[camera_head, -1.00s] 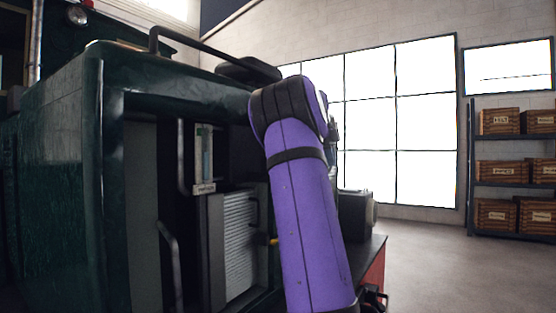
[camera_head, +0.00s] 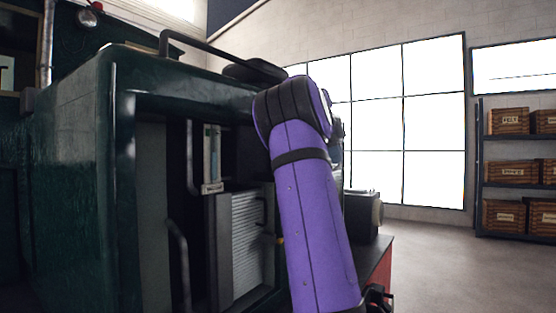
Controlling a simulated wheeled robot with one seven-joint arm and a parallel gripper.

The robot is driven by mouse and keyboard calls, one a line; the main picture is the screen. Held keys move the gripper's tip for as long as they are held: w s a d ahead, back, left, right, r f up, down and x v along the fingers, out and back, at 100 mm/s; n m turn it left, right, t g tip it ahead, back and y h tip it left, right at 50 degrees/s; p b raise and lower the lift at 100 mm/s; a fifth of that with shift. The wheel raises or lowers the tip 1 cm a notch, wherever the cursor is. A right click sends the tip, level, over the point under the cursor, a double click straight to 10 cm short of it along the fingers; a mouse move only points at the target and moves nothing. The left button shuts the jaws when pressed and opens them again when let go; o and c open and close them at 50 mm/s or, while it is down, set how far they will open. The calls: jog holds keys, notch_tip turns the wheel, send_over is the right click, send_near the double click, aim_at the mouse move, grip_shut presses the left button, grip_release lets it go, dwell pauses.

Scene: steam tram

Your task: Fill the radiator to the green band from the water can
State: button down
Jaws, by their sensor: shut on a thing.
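The radiator (camera_head: 247,245) shows as a grey ribbed panel inside the open dark green tram housing, partly behind my purple arm. Above it is a narrow upright sight gauge (camera_head: 212,155) with a pale blue-green tint and a small label plate (camera_head: 212,188) under it. The water level and a green band are too small to tell. My arm rises from the bottom right and bends at the top beside the housing's opening. My gripper is hidden behind the arm or out of frame. I see no water can.
The housing (camera_head: 75,190) fills the left. A black rail (camera_head: 210,48) and a dark rounded thing (camera_head: 255,70) are on its top. A dark box-like part (camera_head: 362,215) sits right of my arm on a red-sided ledge (camera_head: 378,268). Shelves with crates (camera_head: 508,172) stand far right; floor between is clear.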

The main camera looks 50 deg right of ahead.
jog(key=shift+w, duration=0.1)
jog(key=shift+w+d+r+g, duration=0.25)
jog(key=shift+d+r, duration=0.05)
jog(key=shift+r, duration=0.15)
jog(key=shift+w+d+r+g, duration=0.2)
jog(key=shift+d+r+g, duration=0.1)
jog(key=shift+r, duration=0.1)
jog(key=shift+r, duration=0.2)
dwell(0.7)
jog(key=shift+a+r+g, duration=0.1)
jog(key=shift+r+g, duration=0.35)
jog(key=shift+r, duration=0.25)
dwell(0.4)
jog(key=shift+r, duration=0.15)
jog(key=shift+r+g+h, duration=0.3)
jog(key=shift+r+g, duration=0.2)
jog(key=shift+r, duration=0.2)
